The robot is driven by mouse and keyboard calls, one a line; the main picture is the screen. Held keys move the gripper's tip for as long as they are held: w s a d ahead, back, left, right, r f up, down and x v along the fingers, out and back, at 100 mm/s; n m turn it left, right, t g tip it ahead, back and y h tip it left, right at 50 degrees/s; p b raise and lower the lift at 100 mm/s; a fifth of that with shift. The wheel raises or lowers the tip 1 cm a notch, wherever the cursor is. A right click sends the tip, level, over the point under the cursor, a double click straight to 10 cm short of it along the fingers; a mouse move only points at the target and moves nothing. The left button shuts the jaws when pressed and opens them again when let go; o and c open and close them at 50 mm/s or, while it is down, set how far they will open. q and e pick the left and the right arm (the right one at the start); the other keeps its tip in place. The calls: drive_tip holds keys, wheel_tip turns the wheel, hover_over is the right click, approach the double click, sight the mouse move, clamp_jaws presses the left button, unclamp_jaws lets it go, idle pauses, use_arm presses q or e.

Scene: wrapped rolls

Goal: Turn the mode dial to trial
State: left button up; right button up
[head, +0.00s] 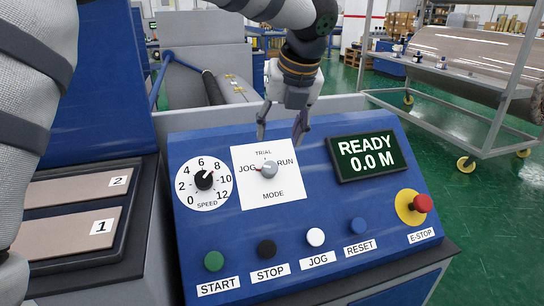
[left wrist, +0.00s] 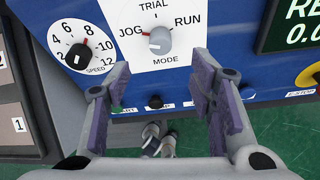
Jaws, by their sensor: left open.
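The mode dial (head: 268,169) is a grey knob on a white plate marked JOG, TRIAL and RUN, on the sloping blue console. A small red mark on its left side points toward JOG. The dial also shows in the left wrist view (left wrist: 160,41), beyond the fingertips. My left gripper (head: 281,136) is open and empty, its fingers pointing down at the upper part of the mode plate, apart from each other. In the left wrist view its two purple-padded fingers (left wrist: 162,72) stand wide apart, with the dial between their lines. My right gripper is not in view.
Left of the mode plate is the speed dial (head: 204,180). The display (head: 367,157) reads READY 0.0 M. Below are START (head: 214,261), STOP (head: 267,249), JOG (head: 315,237) and RESET (head: 358,225) buttons. The red E-STOP (head: 422,203) is at right.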

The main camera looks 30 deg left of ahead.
sight(271, 166)
use_arm(q)
drive_tip(key=x, duration=1)
drive_tip(key=shift+s+f+b, duration=0.15)
drive_tip(key=shift+f+b, duration=0.15)
drive_tip(key=c, duration=1.2)
